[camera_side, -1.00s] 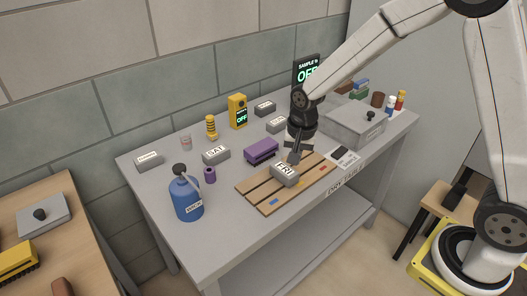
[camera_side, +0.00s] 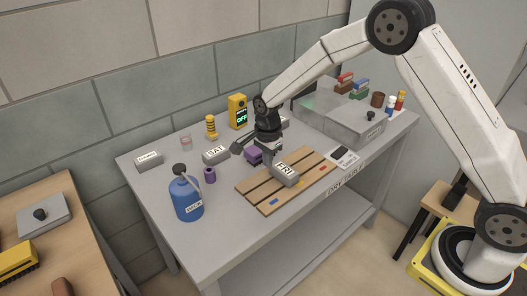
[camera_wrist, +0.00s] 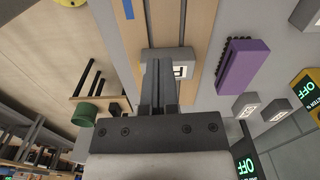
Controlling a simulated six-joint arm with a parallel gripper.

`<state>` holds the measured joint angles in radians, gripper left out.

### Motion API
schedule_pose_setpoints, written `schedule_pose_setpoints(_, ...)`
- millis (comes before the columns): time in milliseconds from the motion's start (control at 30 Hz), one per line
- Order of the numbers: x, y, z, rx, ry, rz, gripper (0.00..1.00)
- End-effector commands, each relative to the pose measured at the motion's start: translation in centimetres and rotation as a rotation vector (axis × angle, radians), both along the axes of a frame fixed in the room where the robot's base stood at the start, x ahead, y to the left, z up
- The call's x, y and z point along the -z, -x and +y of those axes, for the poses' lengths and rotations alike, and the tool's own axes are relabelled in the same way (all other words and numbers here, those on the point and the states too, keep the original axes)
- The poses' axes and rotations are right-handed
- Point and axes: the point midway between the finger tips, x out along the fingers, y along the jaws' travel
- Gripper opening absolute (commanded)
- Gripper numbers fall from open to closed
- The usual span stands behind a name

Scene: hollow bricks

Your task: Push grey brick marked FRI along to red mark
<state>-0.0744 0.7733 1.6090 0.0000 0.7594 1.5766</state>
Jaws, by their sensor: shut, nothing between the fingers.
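The grey brick marked FRI (camera_side: 285,175) sits on the slotted wooden board (camera_side: 262,204). In the wrist view the brick (camera_wrist: 178,58) lies across a dark slot, partly hidden by my fingers. My gripper (camera_wrist: 159,66) is shut and empty, its tips over or beside the brick; I cannot tell if they touch. In the side view my gripper (camera_side: 269,153) is just behind and left of the brick. A small red mark (camera_side: 322,169) shows on the board, right of the brick. A blue mark (camera_side: 273,201) shows nearer the front.
The brick marked SAT (camera_side: 216,155), a purple cylinder (camera_side: 210,174) and a blue bottle (camera_side: 186,198) stand left. A grey box (camera_side: 348,126) is at back right. The board's right part is clear.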

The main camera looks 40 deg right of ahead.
Motion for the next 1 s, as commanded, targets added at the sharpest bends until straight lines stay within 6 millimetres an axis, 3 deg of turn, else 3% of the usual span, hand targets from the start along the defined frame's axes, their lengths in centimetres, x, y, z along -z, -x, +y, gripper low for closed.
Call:
schedule_pose_setpoints(267,2.4,0.1,0.0,-0.001,0.000,0.003,0.00)
schedule_pose_setpoints(833,10.0,0.1,0.0,-0.002,0.000,0.002,0.00)
schedule_pose_setpoints(1000,9.7,-0.2,-2.5,0.001,0.000,-0.001,0.00)
